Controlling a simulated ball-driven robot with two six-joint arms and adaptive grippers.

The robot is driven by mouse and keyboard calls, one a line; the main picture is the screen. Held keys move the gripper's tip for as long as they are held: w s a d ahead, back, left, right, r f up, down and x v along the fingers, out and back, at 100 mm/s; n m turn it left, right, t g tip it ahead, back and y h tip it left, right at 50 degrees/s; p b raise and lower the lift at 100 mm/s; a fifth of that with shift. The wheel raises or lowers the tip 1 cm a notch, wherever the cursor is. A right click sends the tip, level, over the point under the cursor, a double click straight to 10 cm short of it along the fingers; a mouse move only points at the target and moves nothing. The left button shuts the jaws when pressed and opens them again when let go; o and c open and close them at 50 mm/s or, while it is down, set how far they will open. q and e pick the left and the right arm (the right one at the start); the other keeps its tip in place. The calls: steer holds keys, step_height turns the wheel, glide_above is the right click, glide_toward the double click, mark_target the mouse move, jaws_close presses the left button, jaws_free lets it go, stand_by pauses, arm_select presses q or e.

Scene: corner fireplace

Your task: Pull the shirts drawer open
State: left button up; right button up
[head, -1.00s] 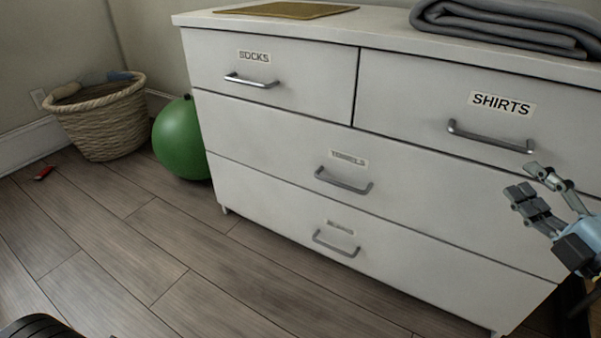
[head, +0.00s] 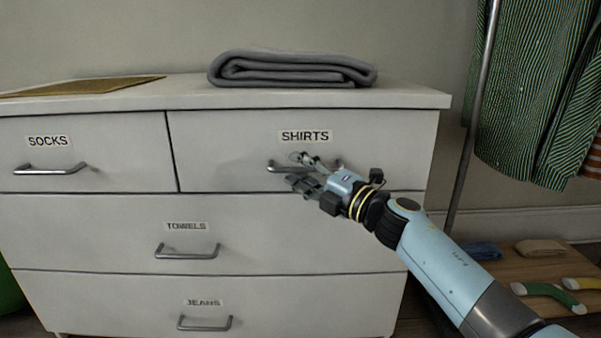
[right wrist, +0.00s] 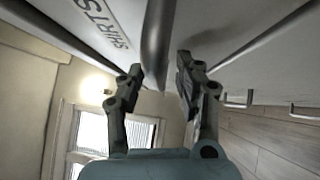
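The shirts drawer (head: 388,140) is the top right drawer of a white dresser, marked with a SHIRTS label (head: 305,136). Its front is flush with the dresser. Its grey bar handle (head: 277,168) is partly hidden by my right gripper (head: 294,169). In the right wrist view the handle (right wrist: 156,45) reaches in between the two parted fingertips (right wrist: 160,66), one on each side. A gap shows beside the handle, so the gripper is open around its end and not clamped on it. My left gripper is not in view.
Socks (head: 80,142), towels (head: 110,232) and jeans (head: 110,300) drawers are shut. A folded grey cloth (head: 290,70) and a tan mat (head: 85,87) lie on top. At right stand a clothes rack (head: 470,120) and a low wooden shelf (head: 520,275) with folded items and socks.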

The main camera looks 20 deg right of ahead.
steer(key=shift+c, duration=0.2)
jaws_close()
stand_by(0.4)
